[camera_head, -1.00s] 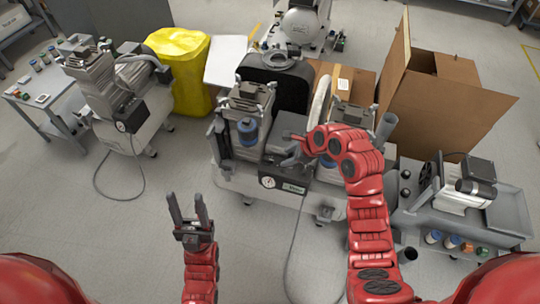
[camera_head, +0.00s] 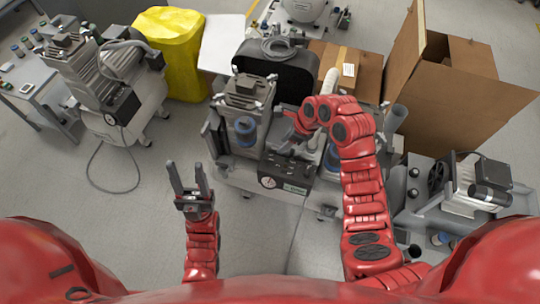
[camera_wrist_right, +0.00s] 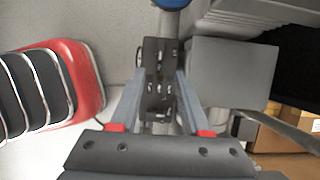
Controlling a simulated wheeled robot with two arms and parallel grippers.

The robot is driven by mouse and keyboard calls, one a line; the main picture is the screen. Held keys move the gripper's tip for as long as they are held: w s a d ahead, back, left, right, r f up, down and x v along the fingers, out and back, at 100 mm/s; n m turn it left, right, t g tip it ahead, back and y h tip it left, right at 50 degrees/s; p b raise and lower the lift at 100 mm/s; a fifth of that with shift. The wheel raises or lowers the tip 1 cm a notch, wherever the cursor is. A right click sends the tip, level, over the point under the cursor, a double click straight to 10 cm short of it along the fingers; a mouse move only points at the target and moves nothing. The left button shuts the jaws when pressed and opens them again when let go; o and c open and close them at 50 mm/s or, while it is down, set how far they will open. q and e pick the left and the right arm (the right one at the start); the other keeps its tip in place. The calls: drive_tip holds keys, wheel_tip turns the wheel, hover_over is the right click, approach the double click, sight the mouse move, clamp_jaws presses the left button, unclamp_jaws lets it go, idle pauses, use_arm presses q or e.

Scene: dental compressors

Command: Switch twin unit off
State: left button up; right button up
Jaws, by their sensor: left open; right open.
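The twin unit (camera_head: 237,172) is a grey compressor with two finned heads in the middle of the head view. Its front carries a dark control box with a round gauge (camera_head: 268,182). My right gripper (camera_head: 288,142) is over the middle of the unit, just above the control box, with my arm covering much of the right head. In the right wrist view, my open right gripper (camera_wrist_right: 160,105) has its fingers either side of a dark fitting (camera_wrist_right: 160,75); contact cannot be told. The switch is not clear. My left gripper (camera_head: 190,180) is open and empty, left of the unit, above the floor.
An open cardboard box (camera_head: 450,100) is at back right. A smaller machine (camera_head: 475,185) stands at right. A hose loops over the floor at left. Floor in front is clear.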

sight(269, 159)
drive_tip(key=b+x, duration=0.1)
drive_tip(key=x, duration=1.2)
drive_tip(key=shift+w+d+b, duration=0.1)
drive_tip(key=shift+b, duration=0.25)
clamp_jaws()
